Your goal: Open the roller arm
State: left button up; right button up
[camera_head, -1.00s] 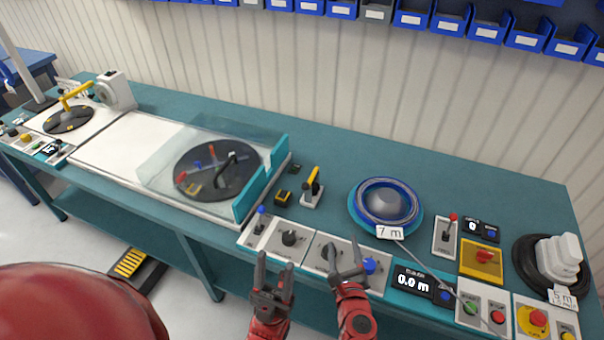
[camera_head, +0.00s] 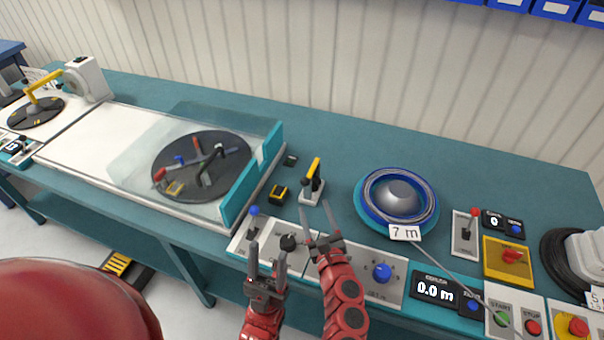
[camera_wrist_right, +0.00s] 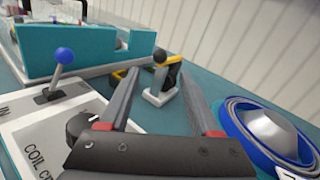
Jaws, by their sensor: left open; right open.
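A small device with a yellow handle and black joint on a white base, which looks like the roller arm (camera_head: 313,179), stands on the bench behind the control panels. In the right wrist view it shows between my fingertips, farther off (camera_wrist_right: 160,83). My right gripper (camera_head: 316,212) is open and empty, in front of this device and apart from it. My left gripper (camera_head: 267,254) is open and empty, over the front edge of the panels near a black knob.
A blue cable reel (camera_head: 397,195) with a 7 m tag lies right of the device. A clear-covered turntable (camera_head: 202,165) with a teal wall (camera_head: 252,173) is on the left.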

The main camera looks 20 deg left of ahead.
aim_at(306, 185)
jog(key=b+x, duration=0.1)
jog(key=x, duration=1.1)
jog(key=shift+w+f, duration=0.15)
jog(key=shift+f, duration=0.05)
jog(key=shift+b+x, duration=0.5)
jog(key=shift+x, duration=0.5)
jog(key=shift+r, duration=0.1)
jog(key=shift+c, duration=0.3)
grip_shut()
